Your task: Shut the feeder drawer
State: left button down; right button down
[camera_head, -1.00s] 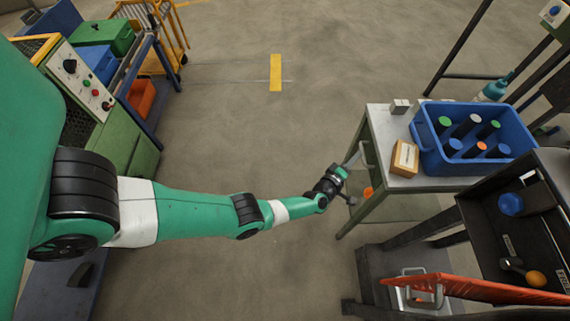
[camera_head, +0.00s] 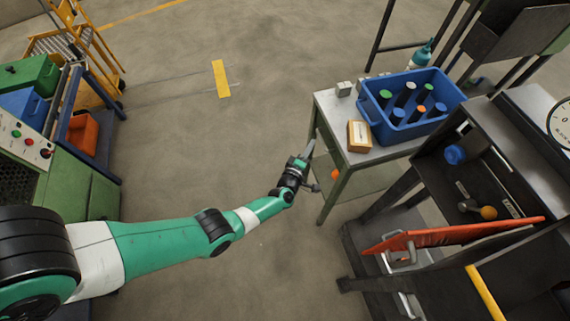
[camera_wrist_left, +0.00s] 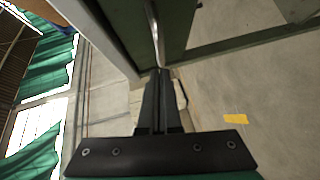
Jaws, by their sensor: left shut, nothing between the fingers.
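My left gripper (camera_head: 311,147) is shut and empty beside the left side of a green-grey bench (camera_head: 337,147). In the left wrist view its black fingers (camera_wrist_left: 160,78) are together, pointing toward a thin grey bar (camera_wrist_left: 155,35) against a green panel; contact cannot be told. At the lower right, a red-orange panel (camera_head: 470,234) with a grey handle (camera_head: 402,253) stands out from a dark machine (camera_head: 440,165), well apart from the gripper. No part is clearly labelled as the feeder drawer. My right gripper is not in view.
A blue bin (camera_head: 375,118) with several capped dark cylinders and a small tan box (camera_head: 359,135) stand on the bench. A yellow bar (camera_head: 486,292) is at the lower right. Green and blue containers stand at the left. The floor between is clear.

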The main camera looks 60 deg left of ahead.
pick_arm(q)
jog(key=a+p+v, duration=0.1)
jog(key=p+v, duration=0.4)
jog(key=v, duration=0.6)
jog(key=shift+s+p, duration=0.3)
jog(key=shift+s, duration=0.25)
